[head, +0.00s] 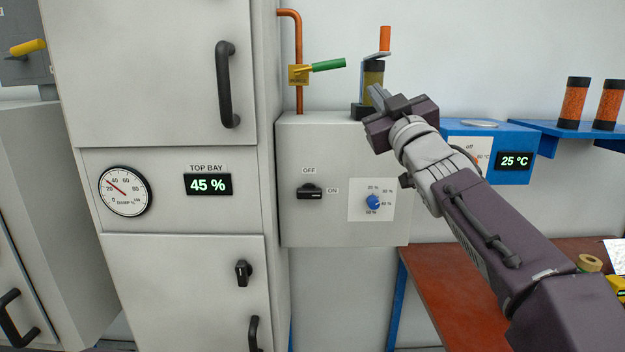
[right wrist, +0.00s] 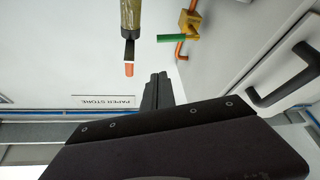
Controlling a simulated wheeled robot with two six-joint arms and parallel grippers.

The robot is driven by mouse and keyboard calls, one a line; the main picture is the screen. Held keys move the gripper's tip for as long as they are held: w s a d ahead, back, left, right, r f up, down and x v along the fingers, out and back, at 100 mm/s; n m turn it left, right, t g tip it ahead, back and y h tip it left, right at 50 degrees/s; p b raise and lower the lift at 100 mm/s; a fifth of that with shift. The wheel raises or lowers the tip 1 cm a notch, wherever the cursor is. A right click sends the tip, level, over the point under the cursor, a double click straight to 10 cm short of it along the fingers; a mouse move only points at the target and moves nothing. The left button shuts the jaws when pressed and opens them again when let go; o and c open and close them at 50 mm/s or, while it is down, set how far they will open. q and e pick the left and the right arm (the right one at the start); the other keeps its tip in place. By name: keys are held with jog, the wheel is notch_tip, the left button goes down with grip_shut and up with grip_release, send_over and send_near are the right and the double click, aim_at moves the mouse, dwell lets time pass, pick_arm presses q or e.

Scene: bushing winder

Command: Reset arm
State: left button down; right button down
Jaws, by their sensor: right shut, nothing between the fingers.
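My right gripper (head: 377,97) is raised in front of the wall, above the top right of the grey control box (head: 325,222). Its fingers are shut with nothing between them. They also show in the right wrist view (right wrist: 157,88), pointing at the bare wall. In the head view the gripper is just in front of a dark-capped olive cylinder (head: 373,72) and hides its lower part. An orange-handled lever (head: 385,39) stands upright at the cylinder's top. My left gripper is not in view.
A copper pipe valve with a green handle (head: 328,65) is left of the gripper. A tall cabinet (head: 170,200) reads 45 %. A blue unit (head: 515,170) reads 25 °C, partly behind my right arm. Orange-filled jars (head: 573,103) stand on a blue shelf. A red bench (head: 450,300) is below.

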jog(key=w+f+m+g+h, duration=0.15)
jog(key=w+f, duration=0.25)
jog(key=f, duration=0.5)
jog(key=s+d+f+m+g+h, duration=0.1)
jog(key=d+f+g, duration=0.15)
jog(key=f, duration=0.65)
jog(key=s+d+f+m+g+h+p, duration=0.1)
jog(key=s+f+g, duration=0.15)
jog(key=f, duration=0.65)
jog(key=s+d+f+m+g+h, duration=0.1)
jog(key=f+m+g, duration=0.15)
jog(key=f, duration=0.65)
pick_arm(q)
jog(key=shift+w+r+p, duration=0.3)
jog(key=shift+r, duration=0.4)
pick_arm(e)
jog(key=s+f+m+g, duration=0.1)
jog(key=s+f+g, duration=1.1)
jog(key=s+f, duration=1.1)
jog(key=s, duration=0.3)
jog(key=shift+s+d, duration=0.35)
